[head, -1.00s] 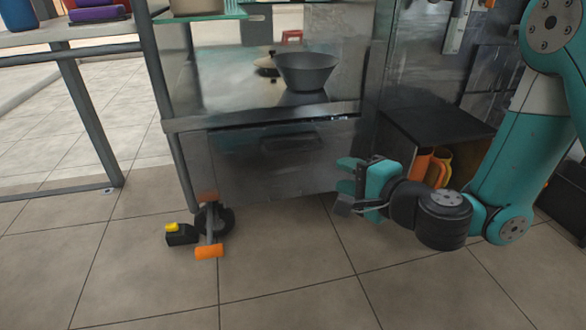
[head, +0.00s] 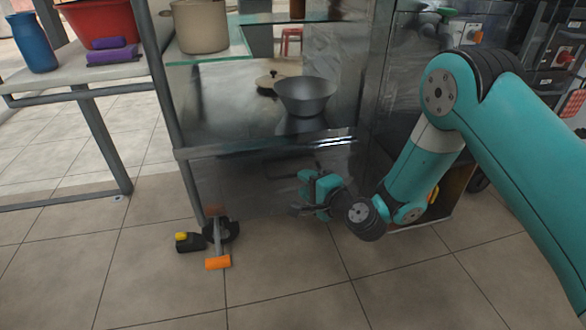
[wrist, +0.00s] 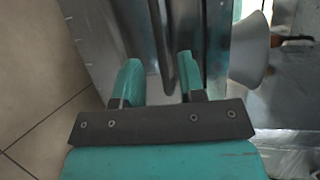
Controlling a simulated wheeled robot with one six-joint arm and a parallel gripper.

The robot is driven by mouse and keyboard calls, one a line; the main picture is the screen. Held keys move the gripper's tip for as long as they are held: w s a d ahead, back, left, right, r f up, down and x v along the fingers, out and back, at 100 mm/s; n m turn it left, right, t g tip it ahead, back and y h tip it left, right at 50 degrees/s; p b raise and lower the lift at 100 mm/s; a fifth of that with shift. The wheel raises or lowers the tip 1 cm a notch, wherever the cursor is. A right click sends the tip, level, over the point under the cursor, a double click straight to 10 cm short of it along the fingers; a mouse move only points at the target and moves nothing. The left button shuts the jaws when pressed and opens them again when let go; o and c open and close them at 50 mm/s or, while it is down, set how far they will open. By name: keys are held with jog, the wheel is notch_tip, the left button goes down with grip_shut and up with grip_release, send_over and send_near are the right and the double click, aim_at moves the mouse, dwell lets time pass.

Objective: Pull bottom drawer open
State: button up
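The bottom drawer (head: 255,188) is a grey metal front low on the cart, below the shelf with the bowl. It looks shut. Its handle is mostly hidden behind my gripper in the head view; in the wrist view a dark handle bar (wrist: 160,40) lies between my two teal fingers, nearer the right one. My gripper (head: 305,193) is in front of the drawer's right part, and it also shows in the wrist view (wrist: 158,62). The fingers are apart, with gaps beside the bar. I cannot tell how deep the bar sits between them.
A grey bowl (head: 305,95) stands on the shelf above the drawer. A side table (head: 60,88) stands at the left.

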aim_at(294, 176)
jog(key=shift+b+x, duration=0.4)
jog(key=shift+x, duration=2.6)
grip_shut()
